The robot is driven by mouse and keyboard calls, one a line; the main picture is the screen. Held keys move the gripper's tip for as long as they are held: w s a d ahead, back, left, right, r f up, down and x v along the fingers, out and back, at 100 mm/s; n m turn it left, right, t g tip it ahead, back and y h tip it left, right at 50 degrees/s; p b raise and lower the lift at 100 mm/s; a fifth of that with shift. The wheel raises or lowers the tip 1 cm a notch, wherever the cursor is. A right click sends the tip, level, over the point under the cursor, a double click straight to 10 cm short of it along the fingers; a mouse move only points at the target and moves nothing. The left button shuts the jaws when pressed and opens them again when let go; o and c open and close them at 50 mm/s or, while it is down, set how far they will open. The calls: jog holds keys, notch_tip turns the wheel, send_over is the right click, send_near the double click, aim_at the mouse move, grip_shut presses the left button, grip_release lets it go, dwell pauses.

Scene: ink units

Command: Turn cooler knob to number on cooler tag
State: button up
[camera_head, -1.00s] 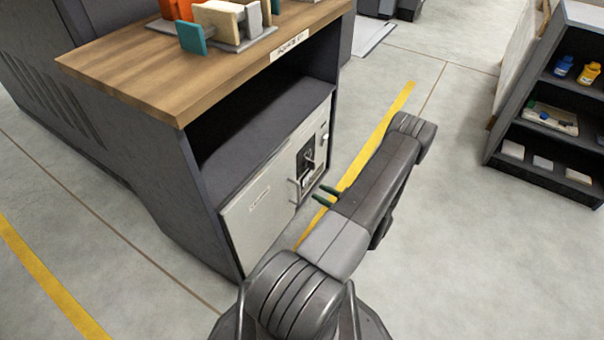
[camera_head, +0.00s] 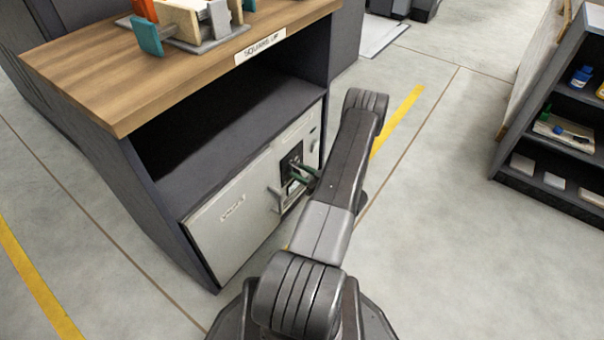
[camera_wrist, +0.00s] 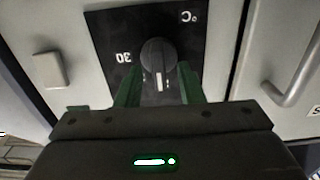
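The cooler knob (camera_wrist: 158,55) is a dark round dial with a pale pointer mark, on a black panel (camera_wrist: 108,30) marked "30" and "°C", upside down in the wrist view. My gripper (camera_wrist: 159,72) is open, with one green finger on each side of the knob's near part. I cannot tell if the fingers touch it. In the head view my gripper (camera_head: 296,173) is at the black panel (camera_head: 291,160) on the cabinet's light front. A white label (camera_head: 232,207) is on the light door (camera_head: 222,225), too small to read.
A bar handle (camera_wrist: 295,75) stands out beside the panel, close to my gripper. A wooden counter top (camera_head: 90,70) with a "SQUARE UP" sign (camera_head: 260,46) is above. A dark shelf unit (camera_head: 500,160) stands at the right.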

grip_shut()
jog(key=m+b, duration=0.1)
jog(key=m, duration=0.4)
jog(key=m+b, duration=0.1)
jog(key=m, duration=0.2)
jog(key=shift+w+d+f+m+b, duration=0.15)
jog(key=shift+w+d+m+b, duration=0.1)
jog(key=shift+w+m+b, duration=0.05)
dwell(0.7)
grip_release()
